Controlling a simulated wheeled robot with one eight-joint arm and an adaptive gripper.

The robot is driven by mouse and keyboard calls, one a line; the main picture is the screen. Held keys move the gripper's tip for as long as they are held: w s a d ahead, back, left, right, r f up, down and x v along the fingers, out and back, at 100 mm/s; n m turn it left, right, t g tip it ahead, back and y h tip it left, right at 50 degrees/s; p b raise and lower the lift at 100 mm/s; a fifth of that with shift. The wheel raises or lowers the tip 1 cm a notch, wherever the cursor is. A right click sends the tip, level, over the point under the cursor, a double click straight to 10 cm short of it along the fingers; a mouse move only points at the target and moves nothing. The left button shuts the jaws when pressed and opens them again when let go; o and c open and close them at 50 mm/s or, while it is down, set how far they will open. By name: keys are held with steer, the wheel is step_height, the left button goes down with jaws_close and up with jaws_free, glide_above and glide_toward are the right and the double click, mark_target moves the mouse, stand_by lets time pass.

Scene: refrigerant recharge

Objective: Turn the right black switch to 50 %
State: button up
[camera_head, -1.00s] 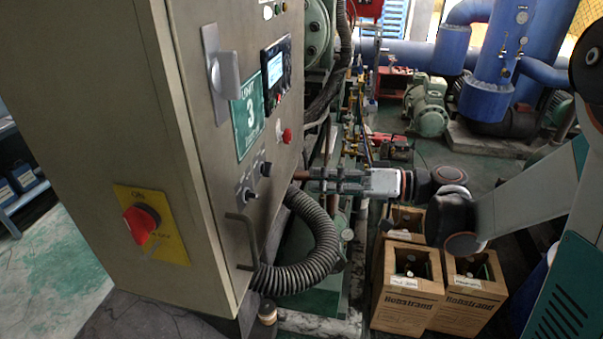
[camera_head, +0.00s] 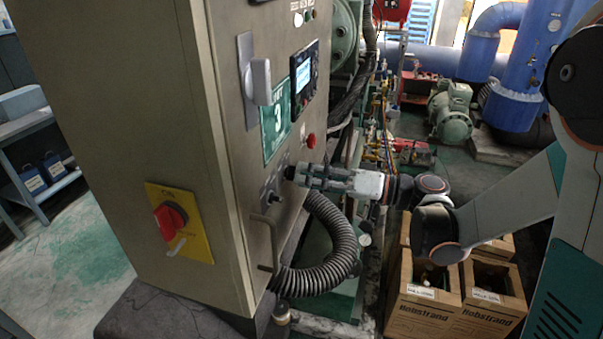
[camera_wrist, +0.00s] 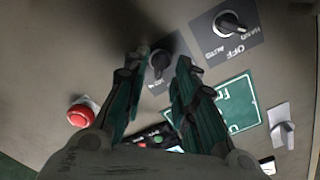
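The right black switch (camera_head: 289,173) is on the side face of the grey cabinet, at the tips of my gripper (camera_head: 303,175). In the wrist view the right black switch (camera_wrist: 160,62) lies between the two fingertips of my gripper (camera_wrist: 164,60). The fingers are apart, with a gap showing on both sides of the knob, so my gripper looks open. Whether a finger touches the knob cannot be told. The switch's scale is partly hidden and too small to read. The left black switch (camera_wrist: 230,23) is beside it, on a plate marked OFF and AUTO.
A red push button (camera_head: 310,140), a green sign (camera_head: 276,120) and a grey handle (camera_head: 255,82) stick to the cabinet (camera_head: 215,130) near my gripper. A bent metal handle (camera_head: 268,235) and a ribbed hose (camera_head: 330,245) are below.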

steer(key=shift+x, duration=0.85)
steer(key=shift+c, duration=0.6)
steer(key=c, duration=0.5)
steer(key=shift+d, duration=0.1)
steer(key=n+b, duration=0.1)
steer(key=n, duration=0.3)
steer(key=shift+n, duration=0.3)
